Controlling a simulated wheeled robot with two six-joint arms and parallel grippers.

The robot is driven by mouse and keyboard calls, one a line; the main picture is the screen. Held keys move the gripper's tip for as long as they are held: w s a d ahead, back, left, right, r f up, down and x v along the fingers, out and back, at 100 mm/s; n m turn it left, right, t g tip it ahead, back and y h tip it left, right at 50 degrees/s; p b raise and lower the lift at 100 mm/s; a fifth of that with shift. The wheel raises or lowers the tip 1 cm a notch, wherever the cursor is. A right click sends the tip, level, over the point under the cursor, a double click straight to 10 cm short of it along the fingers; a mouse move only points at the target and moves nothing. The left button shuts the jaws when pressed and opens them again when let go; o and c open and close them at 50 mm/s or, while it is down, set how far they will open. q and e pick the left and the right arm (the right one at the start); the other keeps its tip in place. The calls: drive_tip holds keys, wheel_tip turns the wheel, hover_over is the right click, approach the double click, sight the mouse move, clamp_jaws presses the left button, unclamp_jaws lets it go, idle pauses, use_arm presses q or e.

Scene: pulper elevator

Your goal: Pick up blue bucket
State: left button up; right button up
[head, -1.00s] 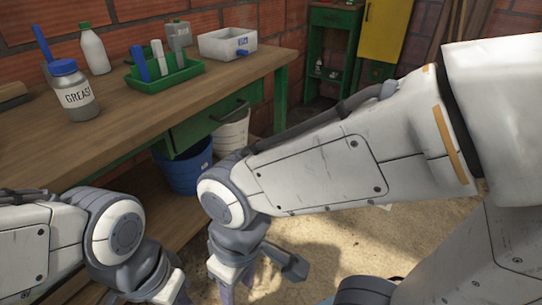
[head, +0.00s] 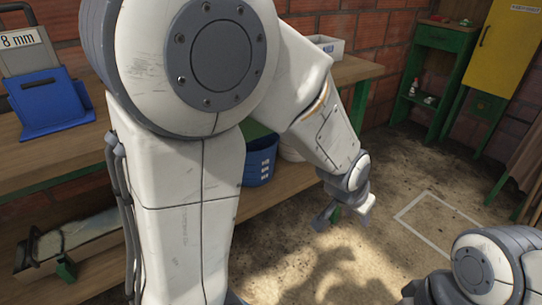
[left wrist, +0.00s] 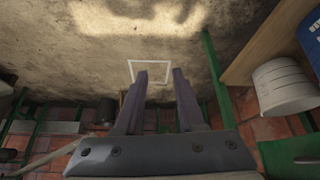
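The blue bucket (head: 262,163) stands on the lower shelf of the workbench in the head view, its left side hidden behind my left arm. In the left wrist view a blue thing, apparently the same bucket (left wrist: 313,36), is cut off at the right edge. My left gripper (head: 342,218) hangs over the floor to the right of the bucket, apart from it. In the left wrist view its two fingers (left wrist: 159,76) stand apart with nothing between them. Part of my right arm shows at the lower right of the head view, but its gripper cannot be seen.
A white bucket (left wrist: 284,90) stands beside the blue one. The wooden workbench (head: 60,145) has a blue bin (head: 48,105) on top. A green cabinet (head: 436,65) and a yellow cabinet (head: 503,50) stand at the back. The floor (head: 390,260) right of the bench is open.

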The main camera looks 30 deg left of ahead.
use_arm(q)
drive_tip(key=w+a+f+n+t+y, duration=0.15)
drive_tip(key=w+a, duration=0.35)
drive_tip(key=a, duration=0.6)
drive_tip(key=w+a+n+t+y, duration=0.3)
drive_tip(key=w+a, duration=0.3)
drive_tip(key=a, duration=0.4)
drive_tip(key=w+a+f+n+t+y, duration=0.1)
drive_tip(key=w+a+n+t+y, duration=0.3)
drive_tip(key=a, duration=0.7)
drive_tip(key=shift+m+g+h, duration=0.55)
drive_tip(key=shift+m+g, duration=0.3)
drive_tip(key=shift+m, duration=0.1)
drive_tip(key=shift+b+x, duration=1.65)
drive_tip(key=shift+x, duration=4.65)
drive_tip(key=shift+d, duration=0.1)
clamp_jaws()
drive_tip(key=shift+w+r, duration=0.1)
